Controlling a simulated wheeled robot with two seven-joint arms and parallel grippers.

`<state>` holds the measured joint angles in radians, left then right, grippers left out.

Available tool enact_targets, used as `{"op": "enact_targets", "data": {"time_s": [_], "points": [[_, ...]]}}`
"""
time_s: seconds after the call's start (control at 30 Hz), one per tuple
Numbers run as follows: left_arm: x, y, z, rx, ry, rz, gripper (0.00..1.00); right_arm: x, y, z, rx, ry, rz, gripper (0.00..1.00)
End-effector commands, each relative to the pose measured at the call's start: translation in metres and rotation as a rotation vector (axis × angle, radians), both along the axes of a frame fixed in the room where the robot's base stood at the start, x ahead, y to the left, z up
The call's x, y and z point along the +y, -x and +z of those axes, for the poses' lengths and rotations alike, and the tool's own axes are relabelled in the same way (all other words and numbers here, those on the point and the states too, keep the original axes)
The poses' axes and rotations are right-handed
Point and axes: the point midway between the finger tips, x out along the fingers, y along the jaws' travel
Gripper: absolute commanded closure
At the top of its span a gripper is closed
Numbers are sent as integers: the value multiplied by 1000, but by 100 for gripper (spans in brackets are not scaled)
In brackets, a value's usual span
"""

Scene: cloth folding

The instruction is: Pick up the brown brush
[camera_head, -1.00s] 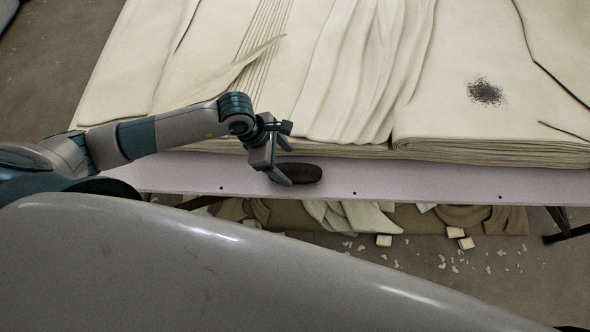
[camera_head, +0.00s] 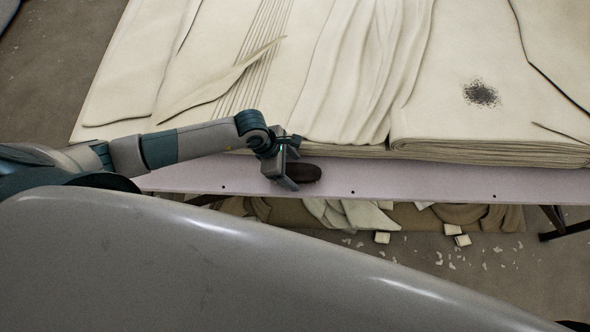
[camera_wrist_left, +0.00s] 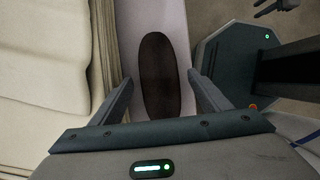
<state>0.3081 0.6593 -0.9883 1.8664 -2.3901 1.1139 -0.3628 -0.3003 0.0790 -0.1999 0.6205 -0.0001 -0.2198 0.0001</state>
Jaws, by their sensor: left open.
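The brown brush (camera_head: 306,173) is a dark oval lying on the pale lilac ledge at the table's front. My left gripper (camera_head: 291,165) is at the brush's left end in the head view, which hides part of it. In the left wrist view the brush (camera_wrist_left: 160,76) lies lengthwise ahead of the open left gripper (camera_wrist_left: 157,84). One finger is on each side of its near end, with gaps on both sides. My right gripper is not in view.
The pale ledge (camera_head: 420,184) runs along the front of the table. Thick cream cloth (camera_head: 350,70) is stacked behind it, with a dark speckled patch (camera_head: 481,94) at right. Cloth scraps and small pieces (camera_head: 383,238) lie below the ledge.

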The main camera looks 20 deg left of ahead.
Motion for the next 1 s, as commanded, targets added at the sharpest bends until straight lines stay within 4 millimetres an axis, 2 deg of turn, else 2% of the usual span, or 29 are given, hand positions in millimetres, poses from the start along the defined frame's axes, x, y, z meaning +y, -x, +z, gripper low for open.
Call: {"op": "enact_targets", "data": {"time_s": [0.23,0.7,0.73,0.77,0.9,0.93,1.0], "points": [[-7,-2,-17,0,0,1,30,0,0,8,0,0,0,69],[-7,-2,-18,0,1,0,30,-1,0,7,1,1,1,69],[-7,-2,-18,0,1,0,32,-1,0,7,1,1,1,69],[-7,-2,-18,0,1,0,39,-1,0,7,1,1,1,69],[-7,-2,-18,0,1,0,73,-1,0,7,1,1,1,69],[-7,-2,-18,0,1,0,78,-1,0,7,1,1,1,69],[-7,-3,-17,-1,1,0,78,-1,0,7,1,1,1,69]]}}
